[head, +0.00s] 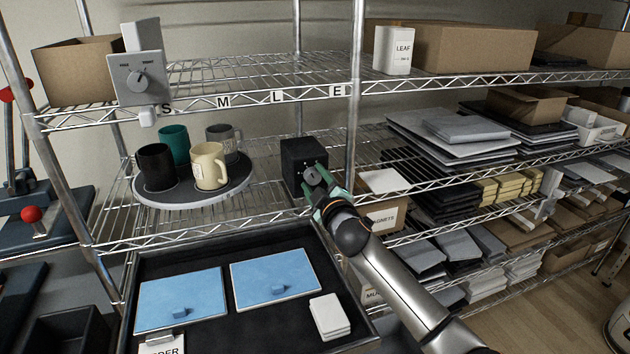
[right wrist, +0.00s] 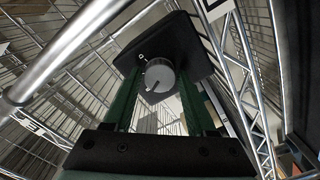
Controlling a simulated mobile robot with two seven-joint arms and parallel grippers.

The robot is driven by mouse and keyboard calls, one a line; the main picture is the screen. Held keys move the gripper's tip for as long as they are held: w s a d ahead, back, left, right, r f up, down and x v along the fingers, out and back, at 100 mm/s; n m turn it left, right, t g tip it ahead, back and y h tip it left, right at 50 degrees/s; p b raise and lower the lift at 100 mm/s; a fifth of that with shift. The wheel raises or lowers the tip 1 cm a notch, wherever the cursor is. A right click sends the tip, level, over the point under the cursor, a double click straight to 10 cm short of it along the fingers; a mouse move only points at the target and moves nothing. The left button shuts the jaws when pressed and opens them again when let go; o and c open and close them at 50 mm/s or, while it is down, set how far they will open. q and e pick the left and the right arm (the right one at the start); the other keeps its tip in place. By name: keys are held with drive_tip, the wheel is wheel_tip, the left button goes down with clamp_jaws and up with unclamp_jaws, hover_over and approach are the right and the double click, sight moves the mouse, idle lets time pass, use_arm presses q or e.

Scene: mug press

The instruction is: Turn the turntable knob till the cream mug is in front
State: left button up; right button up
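The round turntable (head: 190,196) stands on the middle wire shelf with several mugs on it. The cream mug (head: 209,167) is at its front, right of centre. A black mug (head: 156,167) is at the front left, a teal mug (head: 174,145) at the back left and a grey mug (head: 224,142) at the back right. The grey knob (head: 311,174) is on a black box (head: 302,156) right of the turntable; the knob also shows in the right wrist view (right wrist: 159,76). My right gripper (head: 317,184) is open, its green fingers on either side of the knob with visible gaps. My left gripper is out of view.
A grey dial unit (head: 138,78) hangs at the upper shelf's left end. A metal post (head: 357,95) rises just right of the black box. A magnets box (head: 383,212) sits right of my gripper.

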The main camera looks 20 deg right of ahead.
drive_tip(key=shift+o, duration=1.3)
drive_tip(key=s, duration=1.2)
drive_tip(key=shift+s+d+b, duration=0.25)
drive_tip(key=shift+b, duration=0.05)
drive_tip(key=shift+s+f, duration=0.1)
